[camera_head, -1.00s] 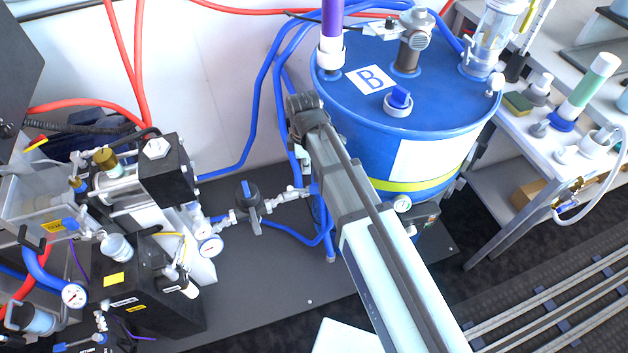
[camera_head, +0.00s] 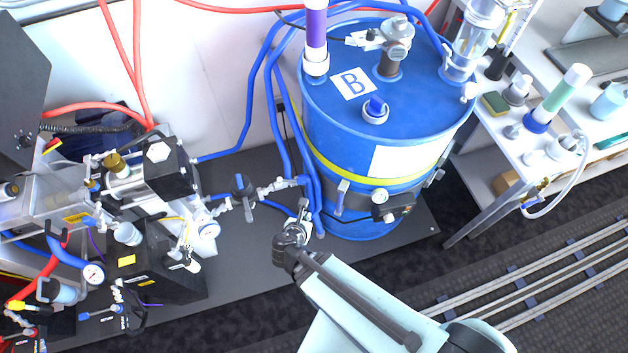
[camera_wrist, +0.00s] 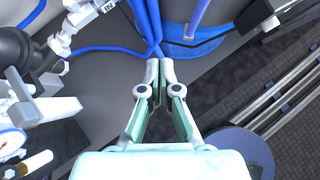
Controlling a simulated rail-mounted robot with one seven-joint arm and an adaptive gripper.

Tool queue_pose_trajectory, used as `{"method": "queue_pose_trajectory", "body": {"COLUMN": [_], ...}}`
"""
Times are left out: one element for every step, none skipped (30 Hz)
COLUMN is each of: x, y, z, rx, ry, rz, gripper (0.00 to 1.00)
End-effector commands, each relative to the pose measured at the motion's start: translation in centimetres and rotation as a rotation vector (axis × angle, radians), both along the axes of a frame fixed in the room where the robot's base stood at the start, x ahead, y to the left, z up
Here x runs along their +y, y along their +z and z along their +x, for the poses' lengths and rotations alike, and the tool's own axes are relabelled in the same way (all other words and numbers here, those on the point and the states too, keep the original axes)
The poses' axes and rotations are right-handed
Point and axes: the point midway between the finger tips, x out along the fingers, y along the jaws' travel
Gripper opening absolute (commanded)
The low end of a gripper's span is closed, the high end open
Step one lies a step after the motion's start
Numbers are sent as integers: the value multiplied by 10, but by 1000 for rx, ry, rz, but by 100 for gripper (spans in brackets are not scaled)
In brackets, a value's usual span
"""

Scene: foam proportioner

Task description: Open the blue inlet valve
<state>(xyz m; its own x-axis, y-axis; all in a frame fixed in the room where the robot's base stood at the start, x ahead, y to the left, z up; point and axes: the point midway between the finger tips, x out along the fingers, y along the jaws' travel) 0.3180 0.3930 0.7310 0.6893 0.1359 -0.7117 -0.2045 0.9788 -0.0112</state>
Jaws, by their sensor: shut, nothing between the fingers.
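The inlet piping runs from the black in-line unit to a silver valve fitting (camera_head: 284,185) beside the blue drum. A small blue piece (camera_head: 303,181) shows at the fitting's right end; I cannot tell if it is the valve handle. In the wrist view, a fitting with a tag reading "IN" (camera_wrist: 107,6) is at the top left, cut by the frame edge. My gripper (camera_head: 302,213) is just below and right of this fitting in the head view. In the wrist view my gripper (camera_wrist: 160,64) has its fingertips together, empty, close to blue hoses.
The blue drum (camera_head: 385,125) marked B stands right of my gripper. Dark floor plate (camera_head: 255,285) is bare below; floor rails (camera_head: 545,270) run at lower right.

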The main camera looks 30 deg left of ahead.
Motion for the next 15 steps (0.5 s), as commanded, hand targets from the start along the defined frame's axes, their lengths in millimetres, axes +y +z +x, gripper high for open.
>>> {"method": "queue_pose_trajectory", "body": {"x": [8,15,22,27,30,33,35,36,36,36,37,37,38,39,40], "y": [5,8,10,10,11,10,10,9,7,6,5,3,1,0,-3], "z": [0,0,0,-1,-1,-2,-2,-2,-2,-1,0,2,3,4,6], "rx": [-24,-36,-47,-52,-56,-57,-54,-53,-53,-54,-55,-54,-54,-54,-54], "ry": [75,115,157,182,201,218,224,229,231,231,230,230,229,228,227], "rz": [10,16,21,24,26,29,32,32,31,30,30,30,31,32,32], "gripper": [0,0,0,0,0,0,0,0,0,0,0,0,0,0,0]}}
